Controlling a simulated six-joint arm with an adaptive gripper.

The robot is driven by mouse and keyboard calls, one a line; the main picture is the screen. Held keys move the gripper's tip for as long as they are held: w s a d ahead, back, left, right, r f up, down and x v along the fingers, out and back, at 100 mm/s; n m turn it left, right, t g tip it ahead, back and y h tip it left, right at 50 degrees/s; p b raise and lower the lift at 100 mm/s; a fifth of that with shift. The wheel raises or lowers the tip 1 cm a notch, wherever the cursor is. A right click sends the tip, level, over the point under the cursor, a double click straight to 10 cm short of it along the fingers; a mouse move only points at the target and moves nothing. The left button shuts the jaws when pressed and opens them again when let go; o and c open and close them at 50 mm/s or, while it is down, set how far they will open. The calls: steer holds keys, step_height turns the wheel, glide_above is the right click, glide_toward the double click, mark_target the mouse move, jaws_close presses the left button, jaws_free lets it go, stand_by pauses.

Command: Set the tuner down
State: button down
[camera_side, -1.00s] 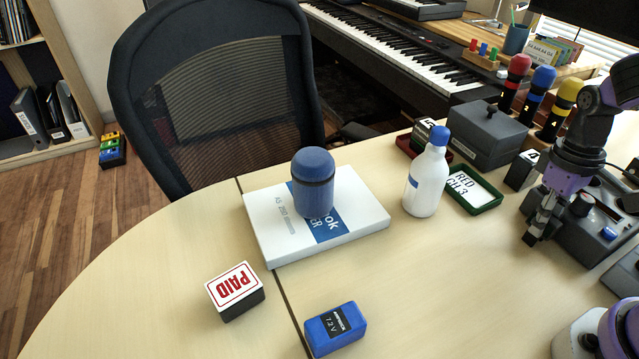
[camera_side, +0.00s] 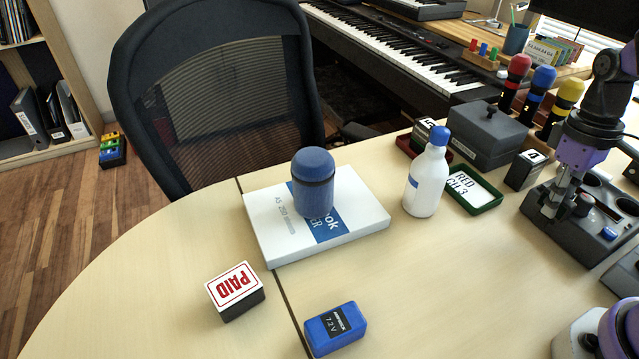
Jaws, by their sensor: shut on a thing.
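My gripper (camera_side: 549,208) points down at the right, over the left edge of a dark grey organiser tray (camera_side: 562,236). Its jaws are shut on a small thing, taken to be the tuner. The tuner cannot be made out clearly in this view, as it is small and lost against the fingers and the tray. Whether it touches the surface below cannot be told.
A black labelled block (camera_side: 523,172), a green-rimmed tray (camera_side: 474,196) and a white bottle (camera_side: 427,178) stand left of my gripper. A blue canister (camera_side: 312,180) is on a white box (camera_side: 270,240). The table's front middle (camera_side: 440,290) is clear.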

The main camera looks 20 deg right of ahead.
steer(key=a+r, duration=0.7)
steer(key=a, duration=0.4)
steer(key=w+d+r+n, duration=0.1)
steer(key=w+r+n, duration=0.1)
steer(key=w+r, duration=0.85)
steer(key=w+a+f+n+t, duration=0.1)
steer(key=w+a+f+n, duration=0.45)
steer(key=n, duration=1.15)
steer(key=w+a+f+n+t, duration=0.2)
steer(key=w+a+f+n, duration=0.35)
steer(key=n, duration=1.15)
steer(key=w+d+f, duration=0.2)
steer(key=d+f, duration=0.1)
steer(key=w+d+f, duration=0.2)
steer(key=w+f, duration=0.1)
steer(key=f, duration=0.1)
steer(key=w+d+f, duration=0.2)
steer(key=d+f, duration=0.1)
steer(key=shift+w+d+f, duration=0.25)
steer(key=shift+d+f, duration=0.1)
steer(key=c, duration=0.8)
jaws_free()
